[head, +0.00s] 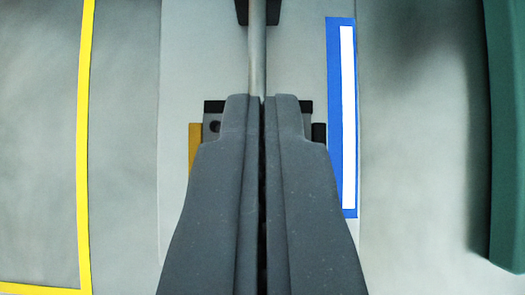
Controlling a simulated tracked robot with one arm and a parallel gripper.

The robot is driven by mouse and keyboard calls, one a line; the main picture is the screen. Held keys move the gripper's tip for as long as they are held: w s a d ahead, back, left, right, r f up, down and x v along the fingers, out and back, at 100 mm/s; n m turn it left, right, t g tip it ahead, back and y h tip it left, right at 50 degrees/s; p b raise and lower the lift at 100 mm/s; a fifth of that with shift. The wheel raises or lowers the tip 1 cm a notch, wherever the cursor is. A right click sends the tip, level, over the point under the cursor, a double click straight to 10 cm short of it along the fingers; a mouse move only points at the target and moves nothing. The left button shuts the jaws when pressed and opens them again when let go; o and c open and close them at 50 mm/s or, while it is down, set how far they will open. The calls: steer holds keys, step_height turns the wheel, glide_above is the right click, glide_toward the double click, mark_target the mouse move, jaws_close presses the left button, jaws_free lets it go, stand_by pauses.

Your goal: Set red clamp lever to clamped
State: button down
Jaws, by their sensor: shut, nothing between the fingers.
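My gripper (264,98) fills the lower middle of the head view, its two dark grey fingers pressed together and pointing up the picture. A thin grey rod (257,55) runs from the top edge down to the fingertips, where it passes out of sight. I cannot tell whether the fingers touch it. A black piece (242,12) sits around the rod at the top. A dark block (214,108) with a round hole shows behind the fingers, mostly hidden. No red lever can be made out, so its position cannot be told.
A light grey panel (205,50) lies behind the fingers. A blue strip with a white bar (347,115) is on its right. A yellow piece (194,145) shows left of the block. A yellow line (83,140) runs down the left. A green body (507,150) stands at the right edge.

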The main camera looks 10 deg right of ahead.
steer(key=d+v, duration=0.1)
steer(key=v, duration=1.1)
steer(key=shift+w+a+r+p, duration=0.4)
steer(key=shift+p, duration=0.05)
